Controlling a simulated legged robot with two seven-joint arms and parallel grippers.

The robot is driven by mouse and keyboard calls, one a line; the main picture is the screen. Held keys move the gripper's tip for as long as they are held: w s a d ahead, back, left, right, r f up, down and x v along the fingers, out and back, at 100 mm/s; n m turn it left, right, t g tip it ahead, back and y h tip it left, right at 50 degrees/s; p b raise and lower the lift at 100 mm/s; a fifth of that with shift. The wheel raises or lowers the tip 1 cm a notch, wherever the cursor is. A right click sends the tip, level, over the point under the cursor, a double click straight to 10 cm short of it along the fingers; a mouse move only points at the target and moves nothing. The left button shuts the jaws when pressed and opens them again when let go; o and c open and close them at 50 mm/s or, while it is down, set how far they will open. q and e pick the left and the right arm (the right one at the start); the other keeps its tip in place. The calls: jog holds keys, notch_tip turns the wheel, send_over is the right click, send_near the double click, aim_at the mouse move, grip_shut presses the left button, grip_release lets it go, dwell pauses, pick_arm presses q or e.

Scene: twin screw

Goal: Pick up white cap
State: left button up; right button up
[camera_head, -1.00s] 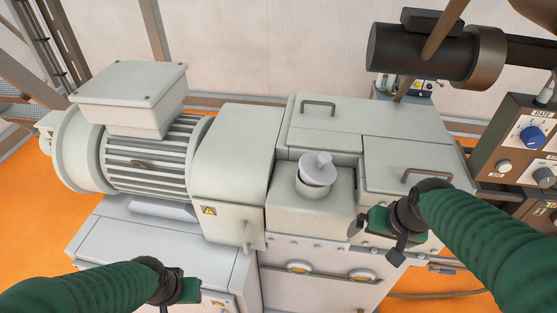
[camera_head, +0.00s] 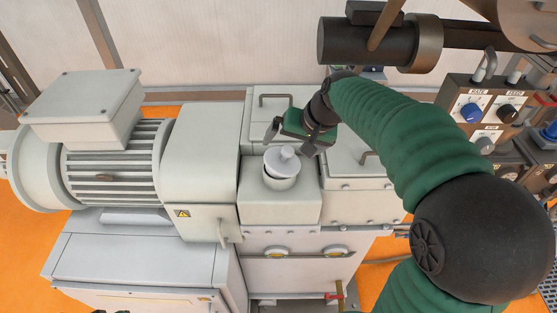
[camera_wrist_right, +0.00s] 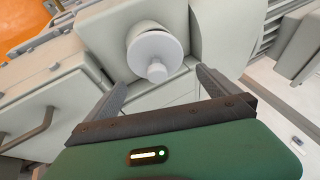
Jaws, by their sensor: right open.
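The white cap (camera_head: 284,157) sits on the round port on top of the pale grey machine block (camera_head: 279,207). It has a round flange and a small knob. In the right wrist view the cap (camera_wrist_right: 155,55) lies beyond and between the fingertips, with the knob towards me. My right gripper (camera_head: 290,139) is just behind and above the cap in the head view. Its two fingers (camera_wrist_right: 158,80) are spread apart with nothing between them. They appear not to touch the cap. My left gripper is out of view.
A grey motor (camera_head: 112,160) stands left of the port. A lid with a handle (camera_head: 274,101) lies behind the cap. A dark cylinder (camera_head: 372,42) hangs at the back right. A control panel (camera_head: 487,110) with knobs stands at the right.

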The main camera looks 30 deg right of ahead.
aim_at(289, 152)
jog(key=shift+w+f, duration=0.2)
jog(key=shift+f, duration=0.2)
jog(key=x, duration=0.1)
jog(key=p+x, duration=0.1)
jog(key=x, duration=0.1)
jog(key=s+p+x, duration=0.1)
jog(key=shift+w+a+f, duration=0.15)
jog(key=shift+w+f, duration=0.05)
jog(key=shift+f, duration=0.35)
jog(key=shift+w+f, duration=0.25)
jog(key=shift+f, duration=0.05)
jog(key=c, duration=1.3)
jog(key=shift+r, duration=0.15)
